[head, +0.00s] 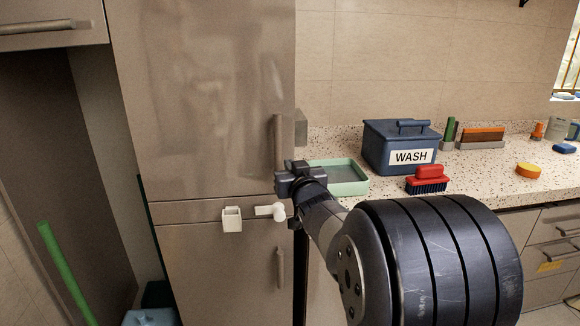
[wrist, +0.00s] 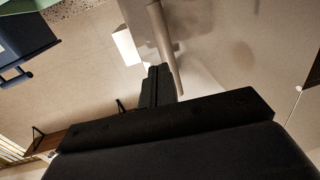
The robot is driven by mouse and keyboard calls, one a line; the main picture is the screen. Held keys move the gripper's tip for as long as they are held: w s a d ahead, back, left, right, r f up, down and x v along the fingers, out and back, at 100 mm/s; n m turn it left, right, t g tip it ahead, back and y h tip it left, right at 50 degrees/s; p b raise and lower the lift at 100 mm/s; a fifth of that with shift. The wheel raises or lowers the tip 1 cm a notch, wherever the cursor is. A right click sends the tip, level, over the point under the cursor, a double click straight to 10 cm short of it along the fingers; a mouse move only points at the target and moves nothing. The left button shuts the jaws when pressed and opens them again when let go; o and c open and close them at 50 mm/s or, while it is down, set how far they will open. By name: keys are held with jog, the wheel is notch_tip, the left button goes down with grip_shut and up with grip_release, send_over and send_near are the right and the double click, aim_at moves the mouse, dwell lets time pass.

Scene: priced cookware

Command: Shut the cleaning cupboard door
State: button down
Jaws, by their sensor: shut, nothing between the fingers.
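A tall grey-brown cupboard front (head: 205,100) fills the left middle of the head view. It has an upper and a lower door, with vertical bar handles (head: 278,145) near its right edge. I cannot tell for sure which door is the cleaning cupboard's. White latch-like pieces (head: 232,219) sit near the seam between the doors. My gripper (head: 287,178) is shut and empty at the right edge of this front, by the lower end of the upper handle. In the wrist view its fingers (wrist: 158,86) are together, close beside a bar handle (wrist: 161,40); contact is unclear.
An open dark recess at left holds a green pole (head: 65,270). Blue items (head: 150,316) show at the bottom. On the speckled counter at right are a green tray (head: 345,190), a blue WASH box (head: 385,150), a red brush (head: 428,180) and a round orange-yellow item (head: 528,170).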

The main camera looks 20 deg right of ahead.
jog(key=s, duration=0.8)
jog(key=shift+a, duration=0.3)
jog(key=shift+w, duration=0.1)
